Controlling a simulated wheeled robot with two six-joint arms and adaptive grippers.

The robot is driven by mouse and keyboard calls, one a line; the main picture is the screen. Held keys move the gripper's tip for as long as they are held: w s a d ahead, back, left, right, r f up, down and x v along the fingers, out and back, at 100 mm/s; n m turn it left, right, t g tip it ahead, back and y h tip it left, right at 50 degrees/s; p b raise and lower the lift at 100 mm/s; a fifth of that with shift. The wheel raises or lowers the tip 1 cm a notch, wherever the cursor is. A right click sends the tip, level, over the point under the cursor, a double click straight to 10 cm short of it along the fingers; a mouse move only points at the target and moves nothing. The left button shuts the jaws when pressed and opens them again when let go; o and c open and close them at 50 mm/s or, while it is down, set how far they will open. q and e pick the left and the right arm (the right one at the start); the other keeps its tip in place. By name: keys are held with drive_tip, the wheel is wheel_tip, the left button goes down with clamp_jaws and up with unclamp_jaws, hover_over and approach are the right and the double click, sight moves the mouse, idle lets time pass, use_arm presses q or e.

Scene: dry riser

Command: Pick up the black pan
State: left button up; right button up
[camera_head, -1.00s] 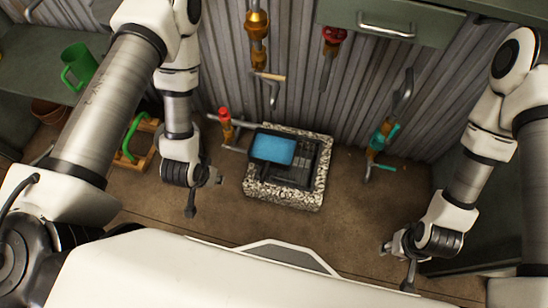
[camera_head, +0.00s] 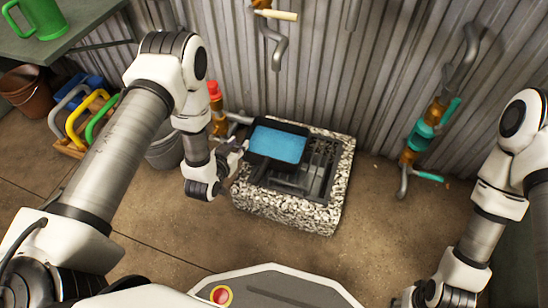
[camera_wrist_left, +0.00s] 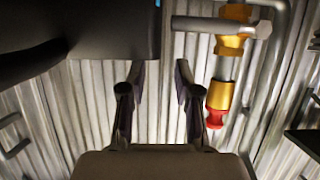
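The black pan (camera_head: 252,137) rests on the speckled stone block in the head view, with a flat blue surface inside it. In the left wrist view a large dark shape, apparently the pan (camera_wrist_left: 105,38), fills the upper left. My left gripper (camera_head: 240,152) is at the left edge of the pan and block. In the left wrist view its two fingers (camera_wrist_left: 160,95) stand apart with nothing between them. I cannot tell whether it touches the pan. My right gripper (camera_head: 408,300) is barely in view at the bottom edge, its fingers unclear.
The stone block (camera_head: 285,210) has a dark grate (camera_head: 322,165) in its top. A red-topped tap (camera_head: 215,105) stands close behind my left gripper. A teal-handled valve (camera_head: 425,135) is on the corrugated wall. A grey bucket (camera_head: 165,150) and a crate of tools stand left. Floor in front is clear.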

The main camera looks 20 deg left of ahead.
sight(246, 136)
use_arm(q)
drive_tip(key=b+x, duration=0.1)
drive_tip(key=x, duration=0.1)
drive_tip(key=b+x, duration=0.3)
drive_tip(key=x, duration=0.1)
drive_tip(key=shift+f+b, duration=0.35)
drive_tip(key=shift+w, duration=0.25)
drive_tip(key=shift+r, duration=0.15)
use_arm(e)
drive_tip(key=f, duration=0.2)
drive_tip(key=w+f, duration=0.1)
drive_tip(key=f, duration=0.2)
drive_tip(key=shift+w+f, duration=0.25)
drive_tip(key=shift+f, duration=0.05)
use_arm(q)
clamp_jaws()
